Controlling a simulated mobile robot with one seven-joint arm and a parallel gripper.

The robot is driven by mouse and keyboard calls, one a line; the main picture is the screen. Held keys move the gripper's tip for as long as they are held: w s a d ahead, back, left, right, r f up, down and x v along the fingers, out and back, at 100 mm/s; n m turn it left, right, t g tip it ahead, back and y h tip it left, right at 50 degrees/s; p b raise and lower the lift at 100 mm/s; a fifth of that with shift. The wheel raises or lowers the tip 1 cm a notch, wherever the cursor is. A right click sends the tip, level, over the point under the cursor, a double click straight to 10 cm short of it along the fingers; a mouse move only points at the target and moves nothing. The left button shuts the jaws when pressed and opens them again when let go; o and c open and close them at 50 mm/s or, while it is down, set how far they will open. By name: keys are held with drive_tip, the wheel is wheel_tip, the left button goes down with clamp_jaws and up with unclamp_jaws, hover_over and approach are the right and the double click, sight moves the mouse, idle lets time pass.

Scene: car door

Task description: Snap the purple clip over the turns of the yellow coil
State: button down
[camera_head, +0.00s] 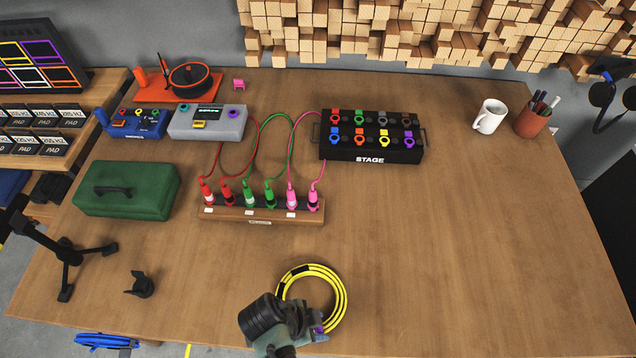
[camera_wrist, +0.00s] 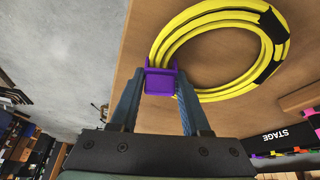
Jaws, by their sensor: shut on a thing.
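The yellow coil (camera_head: 342,291) lies flat near the front middle of the table, and it also shows in the wrist view (camera_wrist: 190,22). Black bands wrap parts of its turns. My gripper (camera_head: 318,332) is at the coil's front edge, with its fingers on both sides of the purple clip (camera_wrist: 160,80). Only a small purple patch of the clip (camera_head: 319,329) shows in the head view. In the wrist view the clip meets the yellow turns at the coil's near edge. I cannot tell whether it is closed around them. My wrist hides part of the coil in the head view.
A wooden block with several coloured plugs (camera_head: 260,215) stands behind the coil. The black STAGE box (camera_head: 371,156) is farther back. A green case (camera_head: 127,205) and a black stand (camera_head: 68,255) are at left.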

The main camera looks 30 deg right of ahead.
drive_tip(key=shift+f, duration=0.4)
drive_tip(key=shift+c, duration=1.4)
unclamp_jaws()
drive_tip(key=v, duration=1.3)
drive_tip(key=shift+w, duration=0.15)
